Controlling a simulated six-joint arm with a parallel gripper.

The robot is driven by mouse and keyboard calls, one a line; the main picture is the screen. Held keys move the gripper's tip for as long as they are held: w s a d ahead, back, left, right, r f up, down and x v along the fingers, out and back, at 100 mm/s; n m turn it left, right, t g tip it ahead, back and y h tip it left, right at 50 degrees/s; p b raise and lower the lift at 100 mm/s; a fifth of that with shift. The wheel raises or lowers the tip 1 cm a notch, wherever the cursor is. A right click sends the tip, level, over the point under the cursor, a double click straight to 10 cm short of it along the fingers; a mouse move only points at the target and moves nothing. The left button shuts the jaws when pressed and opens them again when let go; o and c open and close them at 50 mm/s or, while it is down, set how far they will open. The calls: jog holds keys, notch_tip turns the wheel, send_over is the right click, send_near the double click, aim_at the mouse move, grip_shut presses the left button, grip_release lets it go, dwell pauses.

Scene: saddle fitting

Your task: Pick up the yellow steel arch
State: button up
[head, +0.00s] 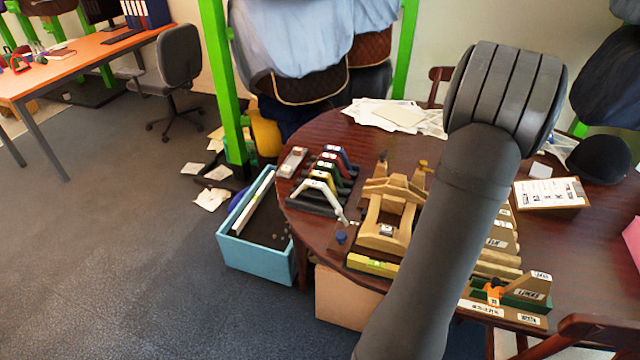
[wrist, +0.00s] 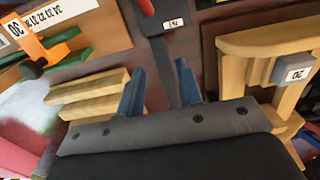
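A rack of several arches in different colours (head: 326,178) stands at the left side of the round table in the head view, with a white arch at its front. A thin yellow edge shows among the arches behind it, but they overlap and are too small to tell the yellow steel arch apart surely. No yellow arch is clear in the wrist view. My gripper (wrist: 160,88) shows two blue fingers standing apart in the wrist view, with nothing held between them. In the head view my own arm hides the gripper.
A wooden saddle form (head: 384,228) stands right of the rack. A yellow-green level (head: 372,265) lies before it. A blue bin (head: 258,258) stands on the floor beside the table.

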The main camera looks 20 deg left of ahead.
jog(key=w+a+r+n, duration=0.4)
jog(key=w+a+n, duration=0.1)
jog(key=w+a, duration=0.35)
notch_tip(320, 180, up, 12)
jog(key=n, duration=1.3)
send_over(320, 173)
jog(key=f, duration=1.1)
jog(key=shift+s+d, duration=0.15)
jog(key=shift+s, duration=0.05)
jog(key=shift+w+f, duration=0.1)
jog(key=shift+f, duration=3.1)
grip_shut()
